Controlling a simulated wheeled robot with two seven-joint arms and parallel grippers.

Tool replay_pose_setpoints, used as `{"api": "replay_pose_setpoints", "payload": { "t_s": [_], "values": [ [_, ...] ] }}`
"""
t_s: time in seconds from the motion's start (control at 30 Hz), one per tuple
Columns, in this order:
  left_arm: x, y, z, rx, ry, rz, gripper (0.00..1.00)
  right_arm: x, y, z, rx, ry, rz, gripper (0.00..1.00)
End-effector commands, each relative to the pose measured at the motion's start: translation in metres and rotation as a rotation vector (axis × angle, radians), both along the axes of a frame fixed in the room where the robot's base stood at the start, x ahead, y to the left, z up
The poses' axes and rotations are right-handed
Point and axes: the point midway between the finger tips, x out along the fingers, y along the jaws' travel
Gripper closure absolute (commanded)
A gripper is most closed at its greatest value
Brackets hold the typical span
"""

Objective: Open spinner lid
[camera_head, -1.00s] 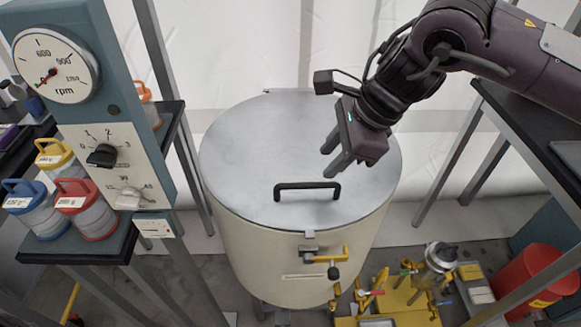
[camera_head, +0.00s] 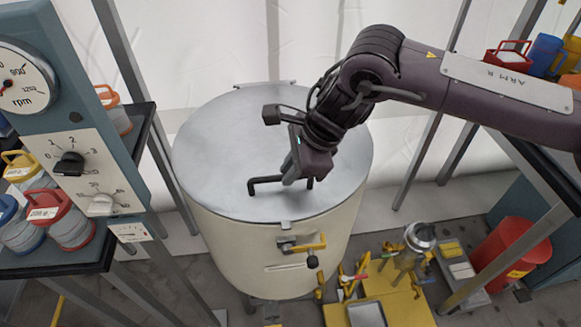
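The spinner is a large cream drum (camera_head: 270,255) with a flat grey round lid (camera_head: 215,150), and the lid is down on it. A black bar handle (camera_head: 257,186) stands near the lid's front edge. A yellow latch (camera_head: 308,244) with a black knob is on the drum's front, below the lid rim. I cannot tell whether the fingers are closed around the bar. My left gripper is not in view.
A blue-grey control panel (camera_head: 85,120) with an rpm gauge and knobs stands at the left. Lidded jars (camera_head: 70,228) sit on the shelf beside it. A red bucket (camera_head: 510,252) and yellow equipment (camera_head: 395,295) are on the floor at the right. A shelf post stands near my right arm.

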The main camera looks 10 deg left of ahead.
Motion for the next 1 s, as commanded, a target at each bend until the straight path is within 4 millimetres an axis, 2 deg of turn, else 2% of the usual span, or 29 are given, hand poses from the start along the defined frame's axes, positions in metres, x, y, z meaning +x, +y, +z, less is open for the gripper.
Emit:
{"api": "replay_pose_setpoints", "payload": {
  "t_s": [0.03, 0.1, 0.4, 0.57, 0.77, 1.0],
  "values": [
    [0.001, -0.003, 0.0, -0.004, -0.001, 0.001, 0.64, 0.0, 0.0, 0.0, 0.0, 0.0, 0.0, 0.92],
    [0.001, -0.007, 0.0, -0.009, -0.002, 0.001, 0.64, 0.0, 0.0, 0.0, 0.0, 0.0, 0.0, 1.0],
    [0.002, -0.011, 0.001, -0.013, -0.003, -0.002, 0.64, 0.0, 0.0, 0.002, 0.0, 0.0, 0.0, 1.0],
    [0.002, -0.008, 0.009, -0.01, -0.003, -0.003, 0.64, 0.003, 0.001, 0.015, 0.001, -0.002, 0.0, 1.0],
    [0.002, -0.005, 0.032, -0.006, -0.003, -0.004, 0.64, 0.012, 0.004, 0.058, 0.003, -0.005, -0.001, 1.0],
    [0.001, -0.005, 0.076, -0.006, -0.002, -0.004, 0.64, 0.036, 0.01, 0.124, 0.003, -0.008, -0.006, 1.0]
  ]
}}
